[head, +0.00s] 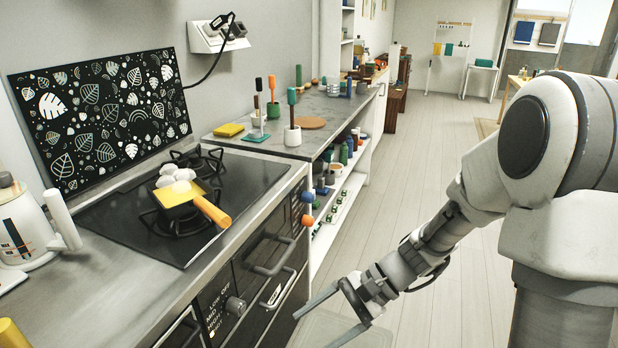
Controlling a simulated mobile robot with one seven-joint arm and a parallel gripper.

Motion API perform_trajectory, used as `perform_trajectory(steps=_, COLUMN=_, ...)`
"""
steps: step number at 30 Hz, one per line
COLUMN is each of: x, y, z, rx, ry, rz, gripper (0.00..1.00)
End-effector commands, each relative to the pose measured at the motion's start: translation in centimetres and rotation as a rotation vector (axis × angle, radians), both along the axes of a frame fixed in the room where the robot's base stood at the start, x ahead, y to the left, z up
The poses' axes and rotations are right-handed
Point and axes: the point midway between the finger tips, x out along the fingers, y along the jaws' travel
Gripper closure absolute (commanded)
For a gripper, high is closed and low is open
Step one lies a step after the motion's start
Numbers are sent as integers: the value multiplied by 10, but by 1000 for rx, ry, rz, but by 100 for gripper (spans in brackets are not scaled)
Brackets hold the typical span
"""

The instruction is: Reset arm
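My gripper (333,314) is at the bottom middle of the head view, in front of the oven and low over the floor. Its fingers are spread apart and nothing shows between them. My arm reaches down to it from the right side. The gripper appears apart from the oven front (268,262), but the exact gap is hard to tell.
A yellow pan (180,192) with several white egg-like things sits on the black stove (255,178), its orange handle (212,211) pointing toward the front. A white kettle (28,232) stands at left. Shelves (345,185) continue beyond the oven. The floor (440,130) behind is clear.

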Motion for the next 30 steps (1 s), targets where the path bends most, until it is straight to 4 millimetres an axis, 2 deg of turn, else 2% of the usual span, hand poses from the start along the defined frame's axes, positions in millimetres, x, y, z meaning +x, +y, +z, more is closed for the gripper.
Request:
perform_trajectory(steps=1, x=-5, y=-4, z=10, rx=-47, ry=-55, rz=41, gripper=19)
perform_trajectory(steps=15, x=-54, y=-57, z=79, rx=-463, ry=-492, rz=360, gripper=19)
perform_trajectory(steps=30, x=-94, y=-114, z=148, rx=-865, ry=-921, rz=564, gripper=19)
